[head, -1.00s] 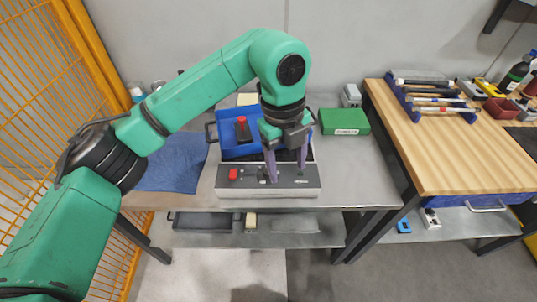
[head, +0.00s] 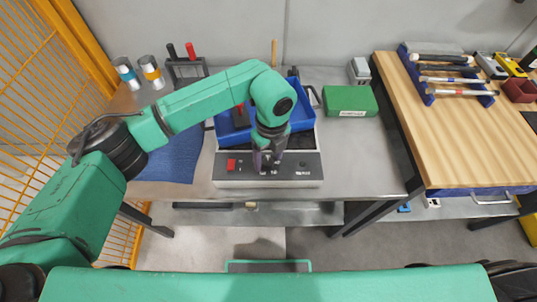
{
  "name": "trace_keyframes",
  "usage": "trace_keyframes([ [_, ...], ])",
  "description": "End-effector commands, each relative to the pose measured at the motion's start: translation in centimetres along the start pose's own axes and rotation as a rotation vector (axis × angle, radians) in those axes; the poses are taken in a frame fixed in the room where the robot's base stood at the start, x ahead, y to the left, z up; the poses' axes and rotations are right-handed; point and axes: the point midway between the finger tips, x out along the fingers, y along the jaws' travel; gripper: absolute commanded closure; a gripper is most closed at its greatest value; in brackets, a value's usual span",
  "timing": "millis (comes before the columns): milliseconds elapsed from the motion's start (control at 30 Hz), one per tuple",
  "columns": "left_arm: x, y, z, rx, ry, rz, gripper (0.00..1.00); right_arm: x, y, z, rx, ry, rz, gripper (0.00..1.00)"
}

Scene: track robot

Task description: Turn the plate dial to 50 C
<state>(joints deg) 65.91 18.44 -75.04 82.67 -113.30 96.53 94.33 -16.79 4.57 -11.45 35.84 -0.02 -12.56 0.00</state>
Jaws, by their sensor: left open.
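The plate is a grey appliance on the steel table, with a dark front panel (head: 307,172) that bears a red switch (head: 231,165) at its left. My right gripper is out of view.
A green box (head: 350,101) stands right of the plate, and a blue cloth (head: 170,158) lies to its left. A rack with red and black handles (head: 186,70) and two cups (head: 152,71) stand behind. The wooden bench (head: 440,130) is at right.

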Motion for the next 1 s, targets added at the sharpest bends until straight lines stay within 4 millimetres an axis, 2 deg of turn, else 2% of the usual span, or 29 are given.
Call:
trace_keyframes([
  [100, 0.7, 0.0, 0.0, 0.000, 0.000, -0.001, 0.32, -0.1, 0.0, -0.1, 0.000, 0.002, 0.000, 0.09],
  [300, 0.8, 0.0, 0.0, 0.001, 0.000, -0.001, 0.32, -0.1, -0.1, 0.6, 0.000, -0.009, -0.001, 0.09],
  [333, 0.8, 0.0, 0.0, 0.001, 0.000, -0.001, 0.39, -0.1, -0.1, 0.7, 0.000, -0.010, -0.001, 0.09],
  [400, 0.8, 0.0, 0.0, 0.001, 0.000, -0.001, 0.66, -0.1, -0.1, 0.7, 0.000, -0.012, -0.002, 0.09],
  [500, 0.8, 0.0, 0.0, 0.001, 0.000, -0.001, 1.00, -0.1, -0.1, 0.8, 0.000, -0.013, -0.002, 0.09],
  [767, 0.8, 0.0, 0.0, 0.013, -0.001, -0.001, 1.00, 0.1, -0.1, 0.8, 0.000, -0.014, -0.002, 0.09],
  [1000, 1.0, 0.0, 0.0, 0.094, -0.006, -0.001, 1.00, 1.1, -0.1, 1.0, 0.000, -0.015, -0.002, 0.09],
])
